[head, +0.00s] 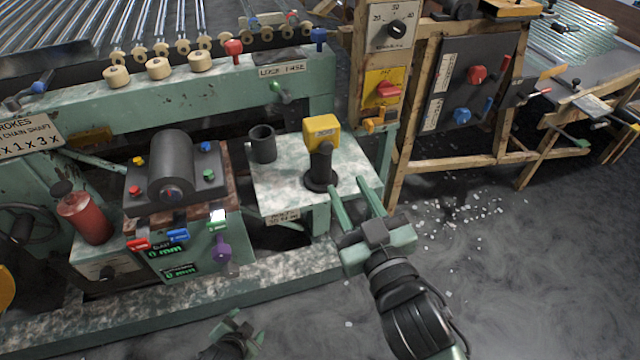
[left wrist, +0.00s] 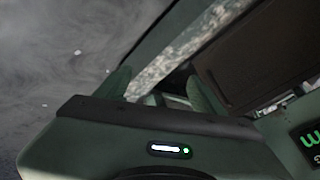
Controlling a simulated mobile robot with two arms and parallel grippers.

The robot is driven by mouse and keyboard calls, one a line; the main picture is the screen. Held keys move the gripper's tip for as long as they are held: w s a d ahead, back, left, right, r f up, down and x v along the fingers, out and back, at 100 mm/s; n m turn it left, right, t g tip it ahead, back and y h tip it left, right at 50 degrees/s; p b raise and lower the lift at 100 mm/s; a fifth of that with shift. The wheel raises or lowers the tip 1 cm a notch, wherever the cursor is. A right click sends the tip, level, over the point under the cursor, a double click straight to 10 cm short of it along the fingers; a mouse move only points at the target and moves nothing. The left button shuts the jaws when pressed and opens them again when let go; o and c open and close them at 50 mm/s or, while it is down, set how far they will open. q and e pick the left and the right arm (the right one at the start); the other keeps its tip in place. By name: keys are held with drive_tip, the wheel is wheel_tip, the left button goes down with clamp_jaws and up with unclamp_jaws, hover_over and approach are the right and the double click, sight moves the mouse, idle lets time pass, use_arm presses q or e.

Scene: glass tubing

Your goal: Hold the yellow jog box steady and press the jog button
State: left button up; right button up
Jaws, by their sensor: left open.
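The yellow jog box (head: 322,131) sits atop a black stand with a round base (head: 320,180) on a small speckled table. I cannot make out its jog button clearly. My right gripper (head: 350,186) is open and empty at the table's right front corner, in front of and to the right of the stand, apart from the box. My left gripper (head: 243,324) is low at the bottom edge of the head view, well below the table and far from the box. In the left wrist view its open fingers (left wrist: 160,90) show with nothing between them.
A black cup (head: 262,143) stands left of the stand on the small table (head: 275,190). A machine with a dark cylinder (head: 170,165) and coloured knobs is further left. A wooden post with a yellow switch panel (head: 385,88) rises behind right. White bits litter the floor at right.

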use_arm(q)
drive_tip(key=w+d+r+m+t+h, duration=0.1)
drive_tip(key=w+d+r+m+t, duration=0.35)
drive_tip(key=w+r, duration=0.3)
drive_tip(key=m+t+h, duration=0.4)
drive_tip(key=m+t, duration=0.2)
drive_tip(key=m, duration=1.9)
approach(319, 173)
drive_tip(key=x, duration=0.3)
drive_tip(key=d+x, duration=0.1)
drive_tip(key=x, duration=0.2)
drive_tip(key=shift+d+r, duration=0.15)
drive_tip(key=shift+r, duration=0.1)
drive_tip(key=shift+w+a+f+y, duration=0.15)
drive_tip(key=shift+w+a+y, duration=0.1)
drive_tip(key=shift+w+y, duration=0.5)
drive_tip(key=shift+y, duration=0.35)
drive_tip(key=w, duration=0.5)
drive_tip(key=w+d, duration=0.1)
drive_tip(key=w, duration=0.1)
drive_tip(key=shift+w, duration=0.2)
